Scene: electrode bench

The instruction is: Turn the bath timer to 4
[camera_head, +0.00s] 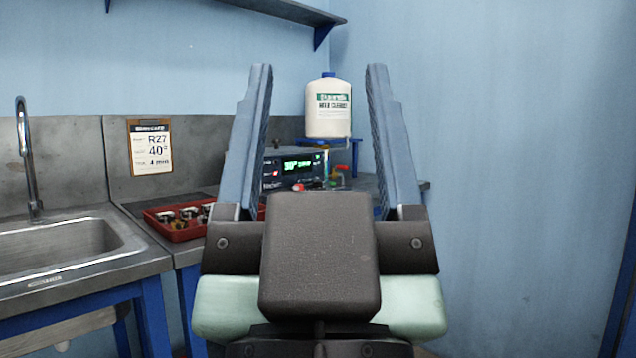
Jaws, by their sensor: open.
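My gripper (318,75) is raised in front of the camera, its two blue-grey fingers wide apart with nothing between them. Behind it on the bench stands a dark bath unit (296,170) with a lit green display that seems to read 30°, the rest too small to read. The unit shows between the fingers, well beyond them. Its lower front is hidden by my gripper's body, and I cannot make out a timer knob or its setting. A card (150,147) on the back panel reads R27, 40° and 4 min.
A white bottle with a blue cap (328,108) stands above and behind the unit. Small red and green valve parts (342,170) are at its right. A red tray (172,232) with metal parts lies left. A sink (60,250) with a tall tap (27,160) is further left.

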